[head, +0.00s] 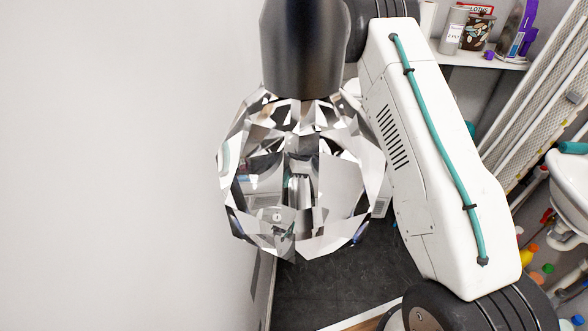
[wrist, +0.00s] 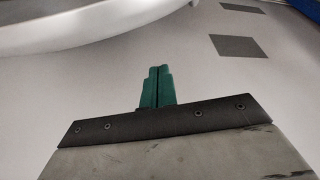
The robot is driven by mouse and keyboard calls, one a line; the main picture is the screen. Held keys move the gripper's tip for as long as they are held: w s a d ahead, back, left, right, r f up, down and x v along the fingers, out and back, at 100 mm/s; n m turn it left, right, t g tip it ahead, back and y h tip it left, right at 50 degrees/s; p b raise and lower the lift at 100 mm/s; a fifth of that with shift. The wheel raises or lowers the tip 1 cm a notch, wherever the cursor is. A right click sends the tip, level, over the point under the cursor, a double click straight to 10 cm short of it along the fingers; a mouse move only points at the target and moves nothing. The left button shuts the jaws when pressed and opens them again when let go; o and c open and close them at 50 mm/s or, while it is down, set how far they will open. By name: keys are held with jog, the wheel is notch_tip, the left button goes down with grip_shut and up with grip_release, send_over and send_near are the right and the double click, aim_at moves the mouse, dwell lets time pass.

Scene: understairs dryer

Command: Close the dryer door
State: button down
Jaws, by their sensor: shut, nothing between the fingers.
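My gripper (wrist: 158,72) shows in the wrist view. Its two green fingers are together with nothing between them. A broad white curved rim (wrist: 90,32) crosses the top left of the wrist view, beyond the fingertips and apart from them in the picture. It may be part of the dryer door, but I cannot tell. In the head view my arm covers the middle and right, and neither the gripper nor the dryer door can be made out. A mirror-like faceted round form hangs below a dark cylinder there; I cannot tell what it is.
A plain pale wall (head: 110,165) fills the left of the head view. Dark floor (head: 340,285) shows below the faceted form. A shelf (head: 480,60) with cans and bottles is at upper right. A white basin (head: 568,185) and several coloured bottles stand at the right edge.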

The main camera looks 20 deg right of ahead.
jog(key=shift+s+d+f, duration=0.1)
jog(key=shift+d+f, duration=0.6)
jog(key=shift+f, duration=0.3)
jog(key=shift+s+d+f, duration=0.1)
jog(key=shift+d+f, duration=0.6)
jog(key=shift+f, duration=0.25)
